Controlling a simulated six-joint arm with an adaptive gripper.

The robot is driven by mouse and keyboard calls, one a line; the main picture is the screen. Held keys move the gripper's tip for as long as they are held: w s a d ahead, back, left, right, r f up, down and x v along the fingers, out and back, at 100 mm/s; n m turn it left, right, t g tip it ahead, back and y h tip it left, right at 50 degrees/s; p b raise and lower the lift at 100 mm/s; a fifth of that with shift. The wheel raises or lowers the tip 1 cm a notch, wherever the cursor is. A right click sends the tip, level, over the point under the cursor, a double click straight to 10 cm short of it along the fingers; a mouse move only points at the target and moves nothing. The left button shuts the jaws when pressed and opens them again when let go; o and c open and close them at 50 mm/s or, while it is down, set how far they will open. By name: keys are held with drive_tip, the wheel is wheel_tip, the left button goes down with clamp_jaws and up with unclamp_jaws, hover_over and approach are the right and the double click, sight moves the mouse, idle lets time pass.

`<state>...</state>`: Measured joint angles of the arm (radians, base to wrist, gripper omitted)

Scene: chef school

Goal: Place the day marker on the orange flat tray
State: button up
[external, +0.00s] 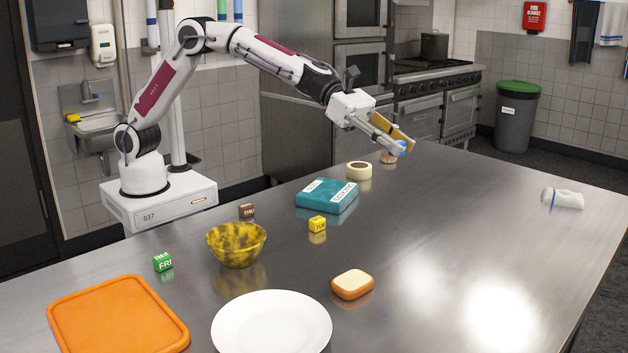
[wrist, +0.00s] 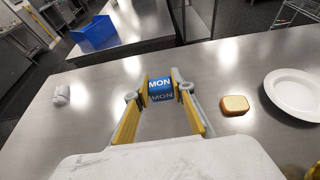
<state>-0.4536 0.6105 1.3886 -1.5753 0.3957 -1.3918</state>
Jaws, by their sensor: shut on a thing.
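My gripper (wrist: 161,90) is shut on a blue cube marked MON, the day marker (wrist: 160,84), held between the yellow fingertips. In the external view my gripper (external: 402,147) is above the far part of the steel table, and the blue marker (external: 404,148) shows partly behind a finger. The orange flat tray (external: 118,318) lies at the near left of the table, far from my gripper. Its visible top is empty. Other day cubes stand on the table: a green one marked FRI (external: 162,262), a yellow one (external: 317,224) and a brown one (external: 247,211).
A teal box (external: 327,195) and a tape roll (external: 359,170) are near my arm. The right of the table is mostly clear.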

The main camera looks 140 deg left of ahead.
drive_tip(key=shift+r, duration=0.75)
drive_tip(key=shift+w+d+r, duration=0.15)
drive_tip(key=shift+d+r, duration=0.05)
drive_tip(key=shift+d, duration=0.05)
drive_tip(key=w+d+n+y, duration=0.1)
drive_tip(key=w+d, duration=0.1)
drive_tip(key=d, duration=1.5)
drive_tip(key=w+d+n+y, duration=0.2)
drive_tip(key=d, duration=1.6)
drive_tip(key=s+d+n+g+y, duration=0.1)
drive_tip(key=s+d, duration=0.8)
drive_tip(key=d, duration=0.3)
drive_tip(key=s+d+y, duration=0.1)
drive_tip(key=s+d, duration=0.8)
drive_tip(key=d, duration=0.3)
wheel_tip(320, 180, down, 12)
drive_tip(key=shift+s+d+r, duration=0.15)
drive_tip(key=shift+d, duration=0.15)
